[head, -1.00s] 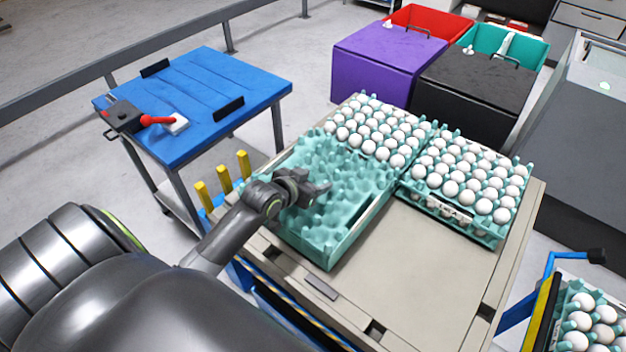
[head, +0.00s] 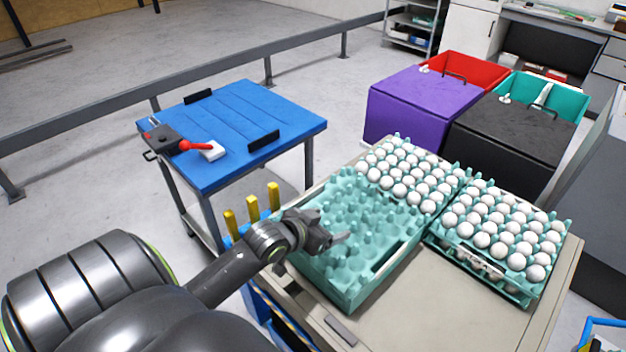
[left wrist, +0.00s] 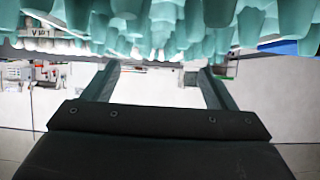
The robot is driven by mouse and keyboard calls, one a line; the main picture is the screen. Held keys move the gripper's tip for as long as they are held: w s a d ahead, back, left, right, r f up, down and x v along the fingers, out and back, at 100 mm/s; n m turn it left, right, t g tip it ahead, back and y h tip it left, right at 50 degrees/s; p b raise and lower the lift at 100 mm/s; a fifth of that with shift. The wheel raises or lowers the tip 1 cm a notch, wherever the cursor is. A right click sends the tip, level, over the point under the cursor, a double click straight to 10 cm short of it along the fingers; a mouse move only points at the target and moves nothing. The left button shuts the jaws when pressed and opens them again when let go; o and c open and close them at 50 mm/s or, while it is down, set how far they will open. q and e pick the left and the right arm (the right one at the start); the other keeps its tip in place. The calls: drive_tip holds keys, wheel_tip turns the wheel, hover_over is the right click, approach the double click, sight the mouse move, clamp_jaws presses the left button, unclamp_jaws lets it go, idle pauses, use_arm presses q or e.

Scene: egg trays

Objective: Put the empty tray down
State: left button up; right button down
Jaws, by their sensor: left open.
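The empty teal egg tray (head: 345,290) lies at the left front of the beige table top, its cups bare. My left gripper (head: 338,240) is at the tray's left side, level with its upper part, with open jaws. In the left wrist view the two fingers (left wrist: 158,85) are spread with nothing between them, and teal tray cups (left wrist: 160,25) hang across the top of the picture. I cannot tell whether the fingers touch the tray. My right gripper is not in view.
Full egg trays stand behind (head: 405,165) and to the right (head: 500,225) of the empty tray. The beige table top (head: 430,310) is bare in front. A blue cart (head: 240,125) stands left; purple (head: 420,105) and black (head: 510,135) bins stand behind.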

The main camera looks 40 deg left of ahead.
use_arm(q)
drive_tip(key=shift+v, duration=2.8)
drive_tip(key=s+d+f+n+g+y, duration=0.15)
drive_tip(key=s+f+g, duration=0.25)
drive_tip(key=s, duration=0.6)
drive_tip(key=s+d+f+g+y, duration=0.15)
drive_tip(key=s+f+g, duration=0.25)
drive_tip(key=s, duration=0.5)
wheel_tip(320, 180, down, 26)
drive_tip(key=s+a+g, duration=0.1)
drive_tip(key=g, duration=0.1)
drive_tip(key=s+d+f+g+h, duration=0.1)
drive_tip(key=s+f, duration=1.3)
drive_tip(key=shift+s+f, duration=0.3)
drive_tip(key=shift+s, duration=0.05)
